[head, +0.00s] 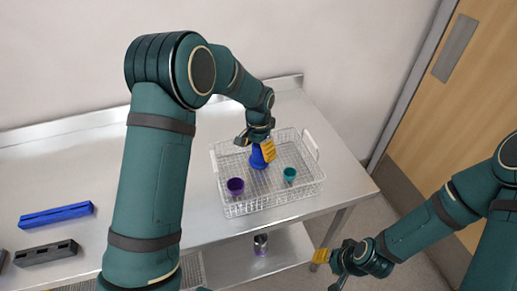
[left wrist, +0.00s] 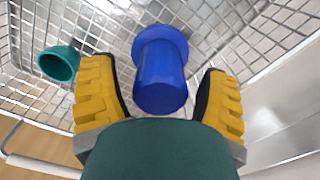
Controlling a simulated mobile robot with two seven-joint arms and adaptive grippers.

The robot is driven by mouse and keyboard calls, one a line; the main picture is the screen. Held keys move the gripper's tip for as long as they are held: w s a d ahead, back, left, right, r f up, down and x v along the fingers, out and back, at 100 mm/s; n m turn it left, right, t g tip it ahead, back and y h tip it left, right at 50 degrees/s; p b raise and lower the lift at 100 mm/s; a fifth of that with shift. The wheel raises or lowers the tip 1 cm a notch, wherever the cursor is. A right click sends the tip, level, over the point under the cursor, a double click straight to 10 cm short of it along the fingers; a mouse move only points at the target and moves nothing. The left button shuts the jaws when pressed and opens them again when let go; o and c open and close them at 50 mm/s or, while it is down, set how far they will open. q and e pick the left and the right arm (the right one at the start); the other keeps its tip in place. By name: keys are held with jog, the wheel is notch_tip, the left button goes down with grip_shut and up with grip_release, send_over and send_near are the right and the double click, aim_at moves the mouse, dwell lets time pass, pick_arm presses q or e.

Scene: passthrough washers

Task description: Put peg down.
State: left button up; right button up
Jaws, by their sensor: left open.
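A blue peg (head: 257,158) with a wide flange stands in a wire basket (head: 230,208) on the steel table. My left gripper (head: 266,149) is over the basket beside the upper part of the peg. In the left wrist view the blue peg (left wrist: 161,75) lies between the two open yellow fingers of my left gripper (left wrist: 163,92), with a gap on each side. My right gripper (head: 328,268) hangs low at the right, away from the table; I cannot tell whether its fingers are apart.
A purple cup (head: 235,186) and a teal cup (head: 290,174) stand in the basket near the peg. A blue block (head: 56,215) and a dark slotted block (head: 46,253) lie at the table's left. A small container (head: 261,244) stands on the lower shelf.

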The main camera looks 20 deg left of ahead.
pick_arm(q)
notch_tip(320, 180, up, 12)
jog(key=p, duration=0.1)
jog(key=shift+r, duration=0.15)
dwell(0.6)
